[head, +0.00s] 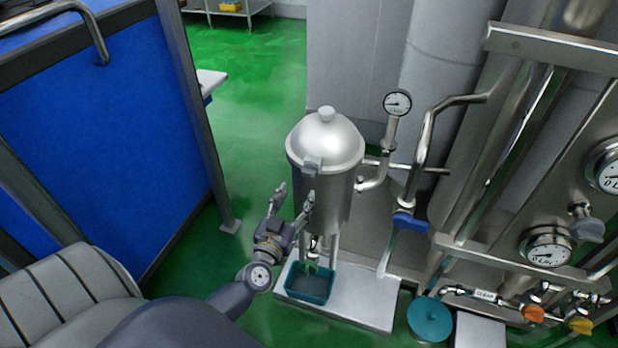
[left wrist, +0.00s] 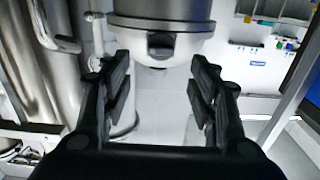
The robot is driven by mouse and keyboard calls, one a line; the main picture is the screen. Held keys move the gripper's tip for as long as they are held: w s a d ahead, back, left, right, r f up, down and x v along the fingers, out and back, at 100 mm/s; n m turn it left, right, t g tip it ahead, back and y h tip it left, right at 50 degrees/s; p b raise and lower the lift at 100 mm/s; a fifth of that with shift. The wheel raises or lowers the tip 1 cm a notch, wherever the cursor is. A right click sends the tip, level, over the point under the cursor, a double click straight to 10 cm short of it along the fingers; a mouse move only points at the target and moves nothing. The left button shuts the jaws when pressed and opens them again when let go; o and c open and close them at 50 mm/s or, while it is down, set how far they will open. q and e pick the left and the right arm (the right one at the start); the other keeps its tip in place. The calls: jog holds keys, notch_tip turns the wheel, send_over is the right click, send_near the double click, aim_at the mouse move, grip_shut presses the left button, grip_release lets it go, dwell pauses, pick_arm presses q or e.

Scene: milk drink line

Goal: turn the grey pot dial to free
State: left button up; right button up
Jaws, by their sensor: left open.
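The steel pot (head: 328,190) with a domed lid stands on a metal base. A small grey block, seemingly the pot dial (head: 312,163), sits on its front just below the lid; its setting is unreadable. In the left wrist view this dial (left wrist: 161,44) looks dark and lies beyond the fingertips, roughly centred between them. My left gripper (head: 294,193) is open and empty, in front of the pot and a little below the dial. It also shows open in the left wrist view (left wrist: 161,78). My right gripper is not in view.
A pressure gauge (head: 397,103) and a blue-handled valve (head: 409,222) are right of the pot. A teal bin (head: 309,284) stands below it. Piping with gauges, a grey knob (head: 587,230) and an orange handle (head: 533,313) fills the right. A blue panel (head: 100,130) bounds the left.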

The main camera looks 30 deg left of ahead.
aim_at(307, 175)
pick_arm(q)
jog(key=x, duration=0.8)
jog(key=shift+w+b, duration=0.15)
jog(key=shift+b, duration=0.15)
jog(key=c, duration=1.1)
